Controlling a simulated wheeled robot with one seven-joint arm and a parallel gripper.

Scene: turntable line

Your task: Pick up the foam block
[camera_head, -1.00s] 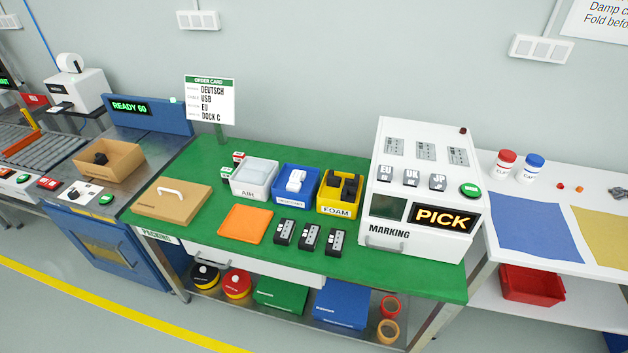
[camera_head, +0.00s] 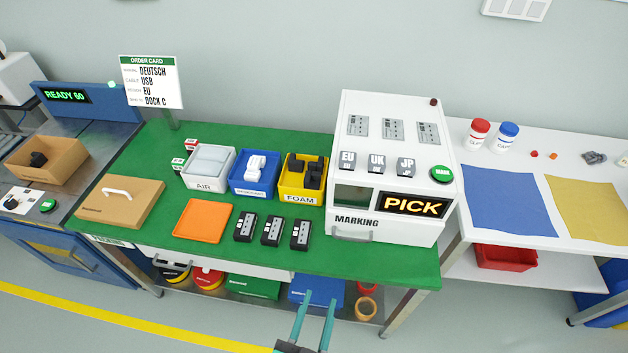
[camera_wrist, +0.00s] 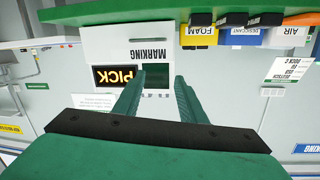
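Several dark foam blocks (camera_head: 312,180) lie in the yellow bin (camera_head: 289,184) labelled FOAM on the green bench (camera_head: 150,143). The bin stands just left of the white marking machine (camera_head: 385,226). In the wrist view, which shows the scene upside down, the yellow bin (camera_wrist: 198,36) is at the top, and its contents are hardly visible. My gripper (camera_head: 320,297) is at the bottom of the head view, in front of the bench and apart from the bin. Its two teal fingers (camera_wrist: 158,83) are spread with nothing between them.
A blue bin (camera_head: 252,188) and a white AIR bin (camera_head: 207,182) stand left of the foam bin. In front are an orange tray (camera_head: 203,221) and several black devices (camera_head: 272,231). A lidded cardboard box (camera_head: 120,202) sits at the bench's left.

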